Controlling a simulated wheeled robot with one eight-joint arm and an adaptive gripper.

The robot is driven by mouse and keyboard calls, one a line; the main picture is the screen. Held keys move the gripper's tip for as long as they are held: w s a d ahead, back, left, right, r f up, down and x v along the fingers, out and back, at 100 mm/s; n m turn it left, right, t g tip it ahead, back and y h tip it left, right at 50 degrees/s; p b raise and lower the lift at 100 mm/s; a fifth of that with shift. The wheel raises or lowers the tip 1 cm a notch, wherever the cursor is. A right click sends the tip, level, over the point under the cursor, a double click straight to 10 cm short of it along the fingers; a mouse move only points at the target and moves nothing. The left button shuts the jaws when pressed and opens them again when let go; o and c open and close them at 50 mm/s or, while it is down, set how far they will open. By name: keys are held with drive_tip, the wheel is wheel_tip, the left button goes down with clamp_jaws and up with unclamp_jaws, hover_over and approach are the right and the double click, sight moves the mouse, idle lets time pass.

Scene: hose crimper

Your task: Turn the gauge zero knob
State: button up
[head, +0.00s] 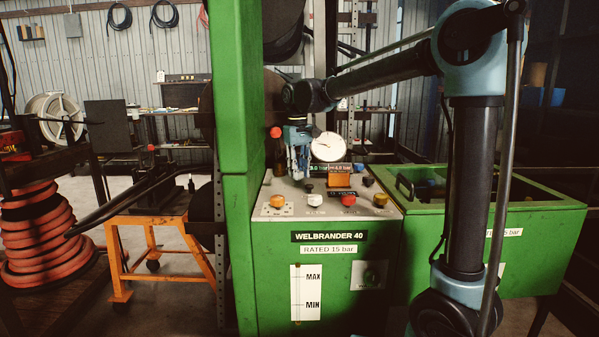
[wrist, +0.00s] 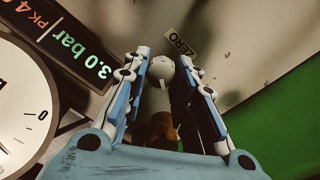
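The zero knob (wrist: 162,70) is pale and round-topped with a short white line on it, in the upper middle of the wrist view. The "ZERO" label (wrist: 182,43) sits just beyond it. My gripper (wrist: 163,65) has its two blue-and-white fingers apart, one on each side of the knob. Whether either finger touches it I cannot tell. In the head view my gripper (head: 298,172) points down at the panel top, left of the round white gauge (head: 327,147). The gauge also shows at the wrist view's left edge (wrist: 22,112).
The pressure display (wrist: 72,48) reads 3.0 bar, close to the left finger. Orange (head: 278,201), red (head: 348,200) and yellow-orange (head: 380,200) controls stand on the panel front. A tall green column (head: 235,100) rises close on the left. A green open-topped tank (head: 540,225) adjoins right.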

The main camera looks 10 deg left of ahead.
drive_tip(key=shift+o, duration=0.3)
wheel_tip(320, 180, up, 12)
idle(0.6)
